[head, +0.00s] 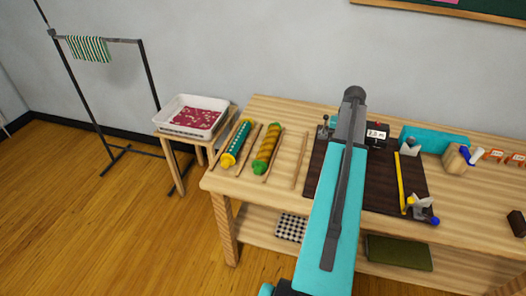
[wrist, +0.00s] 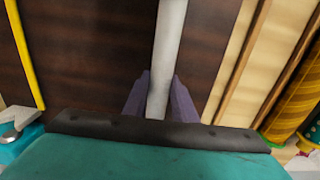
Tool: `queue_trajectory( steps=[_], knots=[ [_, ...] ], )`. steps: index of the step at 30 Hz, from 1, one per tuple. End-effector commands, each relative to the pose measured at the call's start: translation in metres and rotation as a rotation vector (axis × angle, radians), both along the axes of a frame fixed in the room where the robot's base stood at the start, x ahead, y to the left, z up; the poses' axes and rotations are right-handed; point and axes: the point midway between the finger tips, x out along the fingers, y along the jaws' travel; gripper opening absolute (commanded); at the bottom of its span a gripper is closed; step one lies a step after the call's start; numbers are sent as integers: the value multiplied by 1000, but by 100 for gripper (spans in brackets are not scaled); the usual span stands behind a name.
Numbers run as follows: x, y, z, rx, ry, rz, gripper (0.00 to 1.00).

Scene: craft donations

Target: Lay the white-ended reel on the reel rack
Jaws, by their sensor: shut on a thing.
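In the wrist view my gripper (wrist: 161,82) has its two purple fingers shut on a pale grey-white rod (wrist: 170,35). The rod runs up out of the frame, over a dark mat. Its ends are out of view, so I cannot tell whether it belongs to the white-ended reel. In the head view my arm hides the gripper and rod. The reel rack's wooden rails (head: 300,160) lie on the table's left part. A teal reel with yellow ends (head: 236,143) and a yellow patterned reel with green ends (head: 267,150) lie between rails.
The dark mat (head: 315,165) bears a box marked 2.0 m (head: 377,132) and a yellow strip (head: 400,183). A teal block (head: 433,139) and wooden holder (head: 456,160) stand at right. A white tray (head: 183,103) stands on a stool at left.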

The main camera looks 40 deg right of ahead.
Motion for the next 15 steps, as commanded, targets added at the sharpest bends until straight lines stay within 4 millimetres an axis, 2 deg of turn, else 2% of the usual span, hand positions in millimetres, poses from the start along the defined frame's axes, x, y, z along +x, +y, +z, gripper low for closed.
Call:
queue_trajectory(
  steps=[15],
  knots=[
    [-2, -1, 21, -2, 4, -2, 3]
  ],
)
